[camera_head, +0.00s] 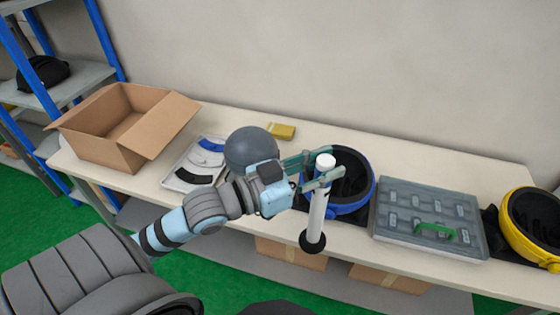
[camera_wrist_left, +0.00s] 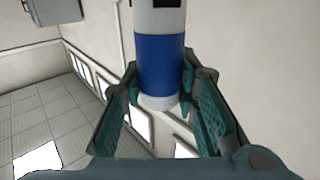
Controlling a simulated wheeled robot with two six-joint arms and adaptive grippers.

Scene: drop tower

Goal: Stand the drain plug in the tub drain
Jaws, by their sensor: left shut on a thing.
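My left gripper (camera_head: 325,172) is shut around the upper part of a white rod with a black disc at its lower end, apparently the drain plug (camera_head: 316,212). The rod stands nearly upright, its white top just above the fingers. In the head view the disc overlaps the table's front edge; I cannot tell its height. In the left wrist view the fingers (camera_wrist_left: 160,95) flank a white cylinder with a blue band (camera_wrist_left: 160,62). I cannot make out a tub drain. My right gripper is not in view.
The long table (camera_head: 445,178) holds an open cardboard box (camera_head: 125,125), a tray (camera_head: 178,180), a dark grey ball (camera_head: 250,150), a yellow block (camera_head: 282,131), a blue-rimmed round item (camera_head: 366,190), a grey case (camera_head: 425,212) and a yellow-rimmed round item (camera_head: 515,232). A blue-framed shelf (camera_head: 105,40) stands left.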

